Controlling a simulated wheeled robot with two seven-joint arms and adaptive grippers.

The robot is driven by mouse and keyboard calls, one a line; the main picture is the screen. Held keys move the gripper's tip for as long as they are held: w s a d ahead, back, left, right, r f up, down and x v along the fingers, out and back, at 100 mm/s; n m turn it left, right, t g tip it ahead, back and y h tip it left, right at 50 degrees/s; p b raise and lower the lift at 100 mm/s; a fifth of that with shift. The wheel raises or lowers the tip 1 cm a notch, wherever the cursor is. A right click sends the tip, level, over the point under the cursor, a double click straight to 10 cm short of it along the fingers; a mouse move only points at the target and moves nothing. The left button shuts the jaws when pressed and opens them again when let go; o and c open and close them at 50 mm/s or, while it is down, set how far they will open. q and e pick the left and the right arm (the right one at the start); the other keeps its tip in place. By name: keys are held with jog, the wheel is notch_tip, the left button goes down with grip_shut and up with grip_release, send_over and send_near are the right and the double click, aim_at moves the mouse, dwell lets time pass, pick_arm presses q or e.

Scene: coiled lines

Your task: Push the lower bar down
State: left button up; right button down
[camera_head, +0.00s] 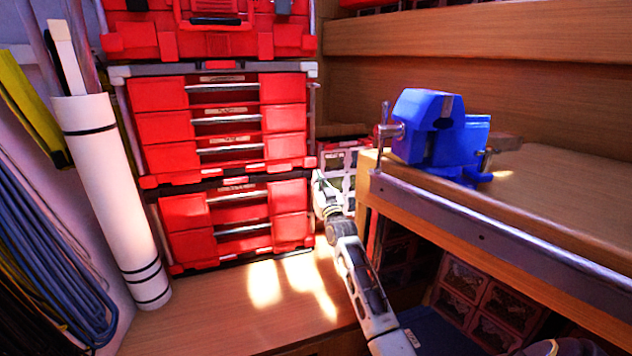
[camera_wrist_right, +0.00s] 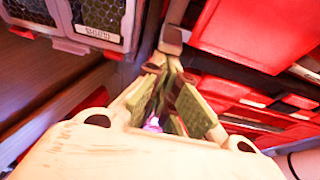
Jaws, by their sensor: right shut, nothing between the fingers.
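The red tool chest stack (camera_head: 187,226) stands left of centre with silver horizontal bars across its drawers; the lowest bar (camera_head: 243,229) is on the bottom unit. A thin upright silver bar (camera_head: 312,108) shows at the stack's right side. I cannot tell which bar the task means. My right gripper (camera_head: 317,176) is at the right edge of the stack, beside the joint between the middle and bottom units. In the right wrist view its fingers (camera_wrist_right: 168,68) are closed and empty, their tips close to a small grey-brown piece (camera_wrist_right: 171,38) by the red chest. Contact is unclear.
A blue vise (camera_head: 428,130) sits on the wooden bench (camera_head: 560,190) at the right, close to my right arm. Small-parts boxes (camera_head: 345,160) stand behind the gripper. A white roll (camera_head: 108,190) and coiled lines (camera_head: 45,260) are at the left. The wooden floor before the chest is clear.

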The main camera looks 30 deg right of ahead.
pick_arm(q)
jog(key=shift+r, duration=0.25)
pick_arm(e)
notch_tip(320, 180, down, 3)
jog(key=shift+r, duration=0.1)
pick_arm(q)
jog(key=shift+d, duration=0.1)
jog(key=shift+r, duration=0.2)
pick_arm(e)
jog(key=shift+r, duration=0.1)
